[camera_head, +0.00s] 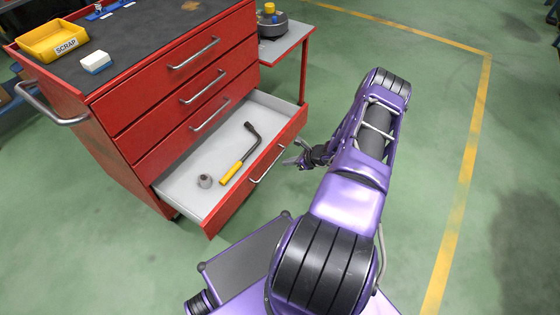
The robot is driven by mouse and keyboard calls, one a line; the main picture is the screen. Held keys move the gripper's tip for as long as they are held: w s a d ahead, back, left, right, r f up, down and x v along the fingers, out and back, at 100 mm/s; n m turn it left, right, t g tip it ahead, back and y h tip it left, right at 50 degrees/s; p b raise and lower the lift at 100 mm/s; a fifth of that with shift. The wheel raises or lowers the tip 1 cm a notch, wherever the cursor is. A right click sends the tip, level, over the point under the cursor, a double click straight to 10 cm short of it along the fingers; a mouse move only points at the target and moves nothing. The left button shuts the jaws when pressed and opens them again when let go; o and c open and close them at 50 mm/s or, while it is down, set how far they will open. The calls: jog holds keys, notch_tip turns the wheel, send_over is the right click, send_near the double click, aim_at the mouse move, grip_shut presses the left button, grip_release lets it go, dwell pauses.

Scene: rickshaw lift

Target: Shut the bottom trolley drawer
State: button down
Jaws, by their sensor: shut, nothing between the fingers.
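The red trolley (140,120) stands at the left. Its bottom drawer (223,208) is pulled out toward me, and its grey inside shows. A yellow-handled wrench (240,155) and a small grey round part (205,181) lie in it. The drawer's front carries a bar handle (268,164). The drawers above it are closed. My gripper (293,160) is just right of the drawer front, near the right end of the handle. It is small in the picture and appears shut and empty. I cannot tell whether it touches the front.
A yellow SCRAP bin (52,40) and a white block (96,62) sit on the trolley top. A side shelf (283,43) holds a dark round device (270,25). Green floor is clear to the right, with a yellow line (468,160).

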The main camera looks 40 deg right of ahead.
aim_at(261, 161)
jog(key=x, duration=0.3)
jog(key=r+b+x, duration=0.1)
jog(key=x, duration=0.3)
jog(key=w+b+x, duration=0.1)
jog(key=x, duration=0.2)
jog(key=shift+w+a, duration=0.25)
jog(key=shift+a, duration=0.1)
jog(key=shift+w+a, duration=0.15)
jog(key=shift+w, duration=0.4)
jog(key=shift+a, duration=0.1)
